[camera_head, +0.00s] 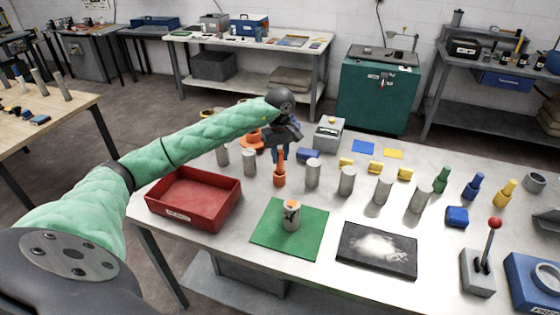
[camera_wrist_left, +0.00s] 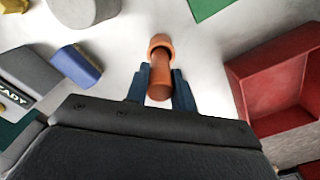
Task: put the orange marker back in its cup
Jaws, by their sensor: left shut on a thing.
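The orange marker (camera_head: 279,178) is upright near the table's middle left, its wide part down and narrow part up. My left gripper (camera_head: 281,155) is shut on its narrow upper part from above. In the left wrist view the orange marker (camera_wrist_left: 160,48) sits between the blue fingers (camera_wrist_left: 161,88). I cannot tell whether its bottom touches the table. A grey cup (camera_head: 291,217) with an orange mark stands on a green mat (camera_head: 265,240), in front of the marker. My right gripper is not in view.
A red tray (camera_head: 180,215) lies left of the green mat and a black pad (camera_head: 350,262) right of it. Several grey cylinders (camera_head: 312,174) stand around the marker. Green (camera_head: 441,180), blue (camera_head: 473,187) and yellow (camera_head: 506,193) markers stand at the right, beyond a red-knobbed lever (camera_head: 494,224).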

